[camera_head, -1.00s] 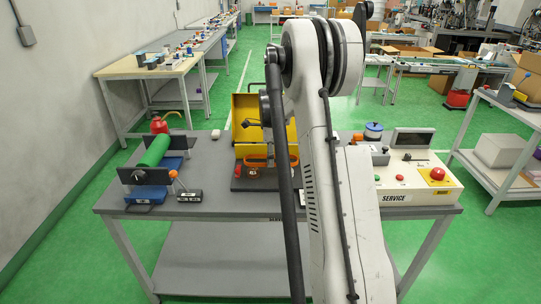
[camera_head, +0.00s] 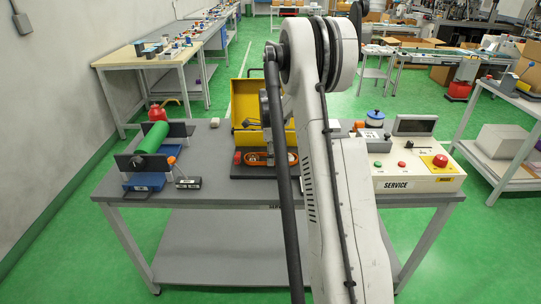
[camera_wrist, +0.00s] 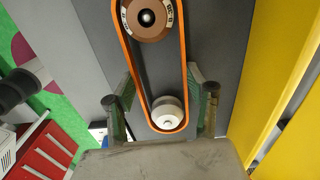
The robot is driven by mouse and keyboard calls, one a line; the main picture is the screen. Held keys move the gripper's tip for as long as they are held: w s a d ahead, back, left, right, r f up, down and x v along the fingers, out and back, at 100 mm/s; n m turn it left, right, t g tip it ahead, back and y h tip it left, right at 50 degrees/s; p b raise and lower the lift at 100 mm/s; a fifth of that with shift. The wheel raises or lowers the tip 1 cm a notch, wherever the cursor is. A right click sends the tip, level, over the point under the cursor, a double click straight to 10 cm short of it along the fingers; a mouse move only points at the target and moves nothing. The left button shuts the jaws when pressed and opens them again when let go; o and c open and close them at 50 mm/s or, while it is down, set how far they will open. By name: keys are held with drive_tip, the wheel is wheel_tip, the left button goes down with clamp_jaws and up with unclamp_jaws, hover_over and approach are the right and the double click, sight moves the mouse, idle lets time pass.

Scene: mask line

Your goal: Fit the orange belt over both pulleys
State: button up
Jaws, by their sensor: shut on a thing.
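The orange belt (camera_wrist: 184,50) is a long loop in the wrist view. It runs around the outside of the copper-coloured pulley (camera_wrist: 150,31) at the top and the smaller white pulley (camera_wrist: 168,113) near the bottom. Whether it sits in the pulley grooves I cannot tell. My gripper (camera_wrist: 162,78) has one finger on each side of the loop near the white pulley and is shut on the belt. In the head view the belt (camera_head: 257,156) lies low over the dark base plate (camera_head: 248,172), partly hidden by my arm.
A yellow open box (camera_head: 240,112) stands right behind the base plate. A green roller (camera_head: 152,137) on a stand is at the left of the table. A service panel (camera_head: 415,178) with buttons is at the right.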

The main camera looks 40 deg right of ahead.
drive_tip(key=shift+f, duration=0.1)
drive_tip(key=o, duration=1.1)
wheel_tip(320, 180, up, 12)
drive_tip(key=shift+r, duration=0.1)
idle(0.6)
drive_tip(key=s+a+r+n+t, duration=0.1)
drive_tip(key=s+a+r+n, duration=0.25)
drive_tip(key=a, duration=0.45)
drive_tip(key=s+a+r+n+t+h, duration=0.1)
drive_tip(key=s+a+r+n, duration=0.2)
drive_tip(key=a+r+n, duration=0.3)
drive_tip(key=s+a+r+n+t, duration=0.1)
drive_tip(key=s+a+r+n, duration=0.2)
drive_tip(key=a, duration=0.6)
drive_tip(key=s+a+f+n+t, duration=0.1)
drive_tip(key=s+a+n, duration=0.3)
drive_tip(key=s+a, duration=0.1)
drive_tip(key=s+a+f+n+t, duration=0.1)
drive_tip(key=s+a+n, duration=0.4)
drive_tip(key=s+a, duration=0.1)
drive_tip(key=s+a+f+n+t+y, duration=0.1)
drive_tip(key=s+a+f+n+t, duration=0.1)
drive_tip(key=s+a+n, duration=0.3)
drive_tip(key=shift+s+a, duration=0.3)
drive_tip(key=shift+s, duration=0.5)
drive_tip(key=shift+s+a, duration=0.25)
drive_tip(key=shift+s, duration=0.5)
